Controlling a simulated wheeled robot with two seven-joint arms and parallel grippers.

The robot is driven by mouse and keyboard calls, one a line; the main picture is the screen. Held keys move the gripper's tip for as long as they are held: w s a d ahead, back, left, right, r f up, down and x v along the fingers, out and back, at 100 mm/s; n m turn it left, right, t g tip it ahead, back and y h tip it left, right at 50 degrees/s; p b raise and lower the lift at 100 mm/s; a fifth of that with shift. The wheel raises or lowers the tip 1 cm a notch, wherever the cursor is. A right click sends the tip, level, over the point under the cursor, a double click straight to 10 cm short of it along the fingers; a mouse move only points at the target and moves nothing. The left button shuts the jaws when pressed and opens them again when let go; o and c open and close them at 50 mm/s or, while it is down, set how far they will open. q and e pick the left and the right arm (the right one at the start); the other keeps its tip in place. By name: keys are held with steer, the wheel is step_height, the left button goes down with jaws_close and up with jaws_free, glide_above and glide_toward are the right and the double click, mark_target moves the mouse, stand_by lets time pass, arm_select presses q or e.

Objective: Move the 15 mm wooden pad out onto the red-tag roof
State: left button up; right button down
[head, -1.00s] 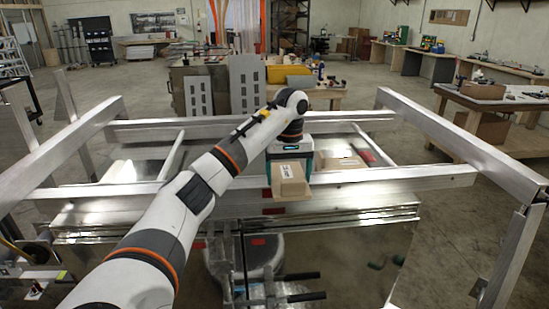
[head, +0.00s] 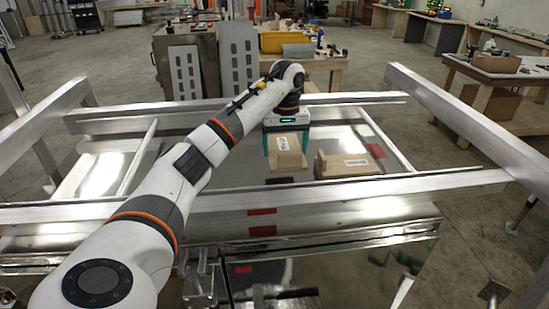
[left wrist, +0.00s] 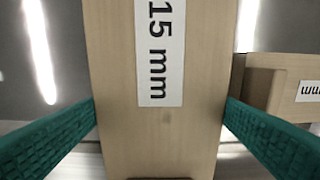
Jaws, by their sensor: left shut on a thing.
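The wooden pad (head: 287,155) is held in my left gripper (head: 288,140), over the shiny roof panel beyond the near rail. Its white label reads "15 mm" in the left wrist view (left wrist: 158,50). Teal fingers press on both its sides there (left wrist: 160,112). The pad looks raised above the roof, but its underside is hidden. My right gripper is out of view.
A second labelled wooden block (head: 347,164) lies on the roof just right of the held pad; its label is only partly readable. The near rail (head: 340,193) and far rail (head: 345,98) bound the panel. Bare roof (head: 225,172) shows left of the pad.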

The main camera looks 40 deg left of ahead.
mark_target(284, 180)
arm_select(q)
steer(key=f, duration=0.2)
steer(key=s+d+f+p, duration=0.1)
steer(key=f, duration=0.2)
steer(key=f+p, duration=0.1)
steer(key=shift+w+a+f, duration=0.2)
steer(key=shift+f, duration=0.65)
steer(key=o, duration=1)
steer(key=shift+f, duration=0.1)
steer(key=shift+c, duration=0.2)
steer(key=shift+r, duration=0.55)
step_height(284, 180, up, 10)
steer(key=b, duration=0.2)
steer(key=shift+b, duration=0.4)
steer(key=shift+r, duration=0.6)
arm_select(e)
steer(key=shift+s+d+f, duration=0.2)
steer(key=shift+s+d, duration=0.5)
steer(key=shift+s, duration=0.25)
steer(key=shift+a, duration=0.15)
